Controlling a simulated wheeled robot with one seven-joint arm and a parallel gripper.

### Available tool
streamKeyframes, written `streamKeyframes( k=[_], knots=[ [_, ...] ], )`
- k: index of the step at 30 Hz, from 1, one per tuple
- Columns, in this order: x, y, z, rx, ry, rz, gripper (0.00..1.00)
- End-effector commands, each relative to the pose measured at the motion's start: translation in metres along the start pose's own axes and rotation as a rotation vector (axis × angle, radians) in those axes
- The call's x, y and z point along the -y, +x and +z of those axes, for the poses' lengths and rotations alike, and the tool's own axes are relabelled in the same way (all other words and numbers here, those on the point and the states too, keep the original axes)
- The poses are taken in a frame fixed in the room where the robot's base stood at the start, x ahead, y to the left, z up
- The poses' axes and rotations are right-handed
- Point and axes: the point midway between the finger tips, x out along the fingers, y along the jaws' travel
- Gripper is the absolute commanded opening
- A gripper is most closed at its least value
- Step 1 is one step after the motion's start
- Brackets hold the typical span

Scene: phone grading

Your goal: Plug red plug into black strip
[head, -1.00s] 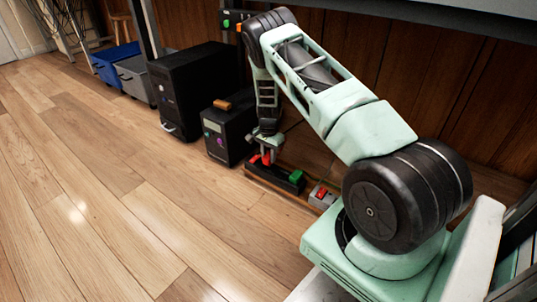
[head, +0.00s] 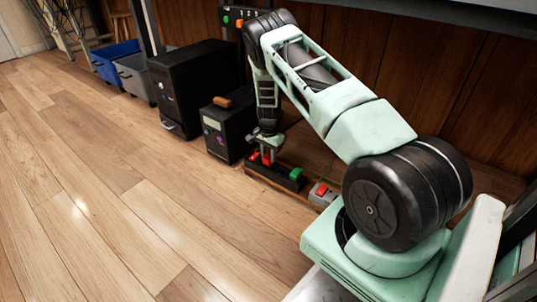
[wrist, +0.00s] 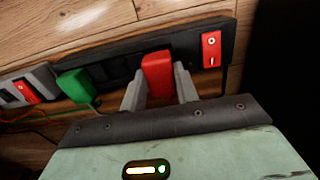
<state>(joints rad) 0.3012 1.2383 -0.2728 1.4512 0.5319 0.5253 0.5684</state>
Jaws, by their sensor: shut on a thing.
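The black strip (wrist: 118,62) lies on the floor and runs across the wrist view; it also shows in the head view (head: 262,174). The red plug (wrist: 158,75) is between the two fingers of my gripper (wrist: 158,90), which is shut on it. The plug is over the strip's sockets, between the green plug and the red switch. I cannot tell whether it is fully seated. In the head view my gripper (head: 267,157) points down at the strip.
A green plug (wrist: 76,88) stands in the strip, left of the red plug. The red switch (wrist: 211,50) is at the strip's right end. A grey strip (head: 320,197) lies nearby. Dark cases (head: 228,130) stand beyond. The wooden floor (head: 120,220) in front is clear.

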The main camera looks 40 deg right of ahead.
Motion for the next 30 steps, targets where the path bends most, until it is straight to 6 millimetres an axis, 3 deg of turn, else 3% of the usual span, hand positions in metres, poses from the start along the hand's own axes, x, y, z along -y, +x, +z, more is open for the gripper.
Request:
streamKeyframes(
  k=[26, 27, 30],
  knots=[
    [-0.001, 0.014, 0.001, 0.002, 0.0, 0.002, 0.01],
    [-0.001, 0.015, 0.001, 0.002, 0.0, 0.002, 0.33],
    [-0.001, 0.014, 0.0, 0.001, 0.0, 0.002, 0.55]
  ],
)
